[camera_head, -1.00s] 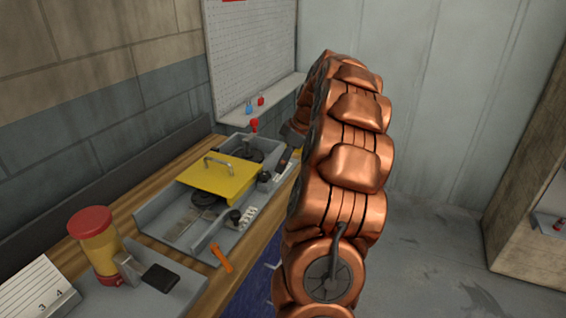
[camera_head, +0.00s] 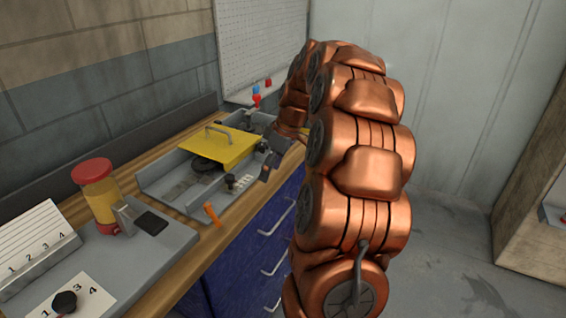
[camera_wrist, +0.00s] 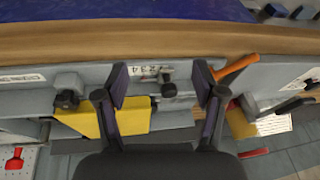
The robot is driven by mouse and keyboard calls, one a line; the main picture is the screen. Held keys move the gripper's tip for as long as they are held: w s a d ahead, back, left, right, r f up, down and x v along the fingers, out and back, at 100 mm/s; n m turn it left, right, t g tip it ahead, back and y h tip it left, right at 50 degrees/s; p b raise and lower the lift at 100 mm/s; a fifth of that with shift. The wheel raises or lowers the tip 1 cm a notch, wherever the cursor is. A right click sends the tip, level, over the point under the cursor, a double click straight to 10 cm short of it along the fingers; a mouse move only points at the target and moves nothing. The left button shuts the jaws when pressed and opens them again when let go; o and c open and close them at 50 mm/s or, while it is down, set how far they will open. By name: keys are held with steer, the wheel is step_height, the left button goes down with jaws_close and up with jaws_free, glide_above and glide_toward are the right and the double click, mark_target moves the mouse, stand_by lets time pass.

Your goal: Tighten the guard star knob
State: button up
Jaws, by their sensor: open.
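My gripper (camera_wrist: 161,76) is open and empty in the wrist view, its two dark fingers pointing down at the machine's front. A black knob (camera_wrist: 168,88) beside a numbered strip shows in the gap between the fingers; I cannot tell the height between them. A second, lobed black knob (camera_wrist: 67,98) sits left of the fingers, by the yellow guard (camera_wrist: 85,121). I cannot tell for sure which is the guard star knob. In the head view the yellow guard (camera_head: 218,150) lies over the grey machine (camera_head: 160,190), the near knob (camera_head: 231,181) shows, and my gripper (camera_head: 272,163) is partly visible.
An orange handle (camera_head: 211,213) sticks out at the machine's front, close to the right finger in the wrist view. A red-capped yellow cylinder (camera_head: 98,190) and numbered card (camera_head: 75,296) stand nearer. Blue drawers (camera_head: 262,235) lie below the wooden bench edge.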

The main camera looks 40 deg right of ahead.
steer(key=shift+m+g, duration=0.3)
steer(key=shift+g, duration=0.5)
steer(key=shift+s+a+f+b, duration=0.65)
steer(key=shift+a+f+b, duration=0.3)
steer(key=shift+a, duration=1.2)
steer(key=shift+s+a+f+b, duration=0.7)
steer(key=shift+a+f+b, duration=0.3)
steer(key=shift+a, duration=1.15)
steer(key=shift+s+a+f+b, duration=0.75)
steer(key=shift+a+f, duration=0.35)
steer(key=shift+a, duration=1.05)
steer(key=shift+w, duration=0.1)
